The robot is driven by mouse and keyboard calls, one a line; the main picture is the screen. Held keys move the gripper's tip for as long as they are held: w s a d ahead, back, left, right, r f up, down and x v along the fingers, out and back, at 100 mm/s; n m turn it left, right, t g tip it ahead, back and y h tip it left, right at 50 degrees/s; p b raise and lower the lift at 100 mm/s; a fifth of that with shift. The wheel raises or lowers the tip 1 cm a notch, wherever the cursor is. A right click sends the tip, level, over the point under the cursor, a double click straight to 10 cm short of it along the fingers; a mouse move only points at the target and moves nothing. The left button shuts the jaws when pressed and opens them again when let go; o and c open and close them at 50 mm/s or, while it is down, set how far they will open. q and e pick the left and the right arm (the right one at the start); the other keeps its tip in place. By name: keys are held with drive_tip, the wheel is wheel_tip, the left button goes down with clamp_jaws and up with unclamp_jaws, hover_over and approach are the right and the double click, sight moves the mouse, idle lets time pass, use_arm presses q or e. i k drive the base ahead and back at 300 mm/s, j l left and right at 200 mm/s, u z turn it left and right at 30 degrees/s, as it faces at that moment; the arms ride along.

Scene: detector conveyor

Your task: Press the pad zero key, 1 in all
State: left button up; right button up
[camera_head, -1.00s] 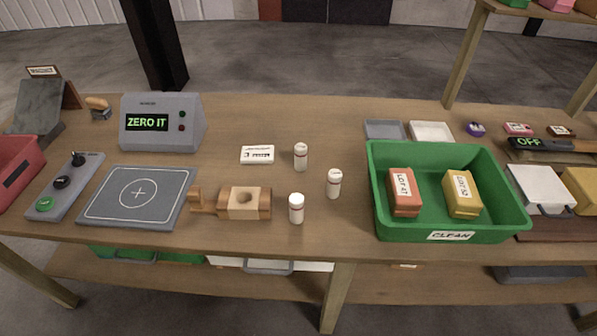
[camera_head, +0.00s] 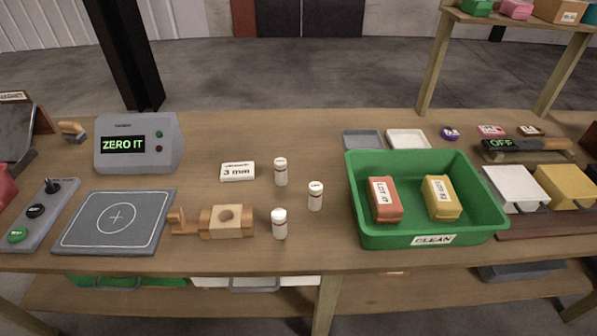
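A grey control strip (camera_head: 36,215) lies at the left of the table, left of the flat grey pad (camera_head: 114,221) with a white circle and cross. The strip carries a green button (camera_head: 17,235) at its near end, a black knob (camera_head: 36,210) in the middle and a black lever (camera_head: 52,186) at the far end. I cannot read any key labels, so which one is the zero key is not clear. The grey display box (camera_head: 137,143) behind the pad reads "ZERO IT" in green. Neither of my grippers is in view.
A wooden block fixture (camera_head: 227,221) and several white bottles (camera_head: 279,223) stand right of the pad. A white "3 mm" card (camera_head: 238,171) lies behind them. A green "CLEAN" bin (camera_head: 480,219) holds an orange and a yellow block. A dark wand (camera_head: 526,146) reads "OFF".

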sight(35, 211)
drive_tip(key=u, duration=1.65)
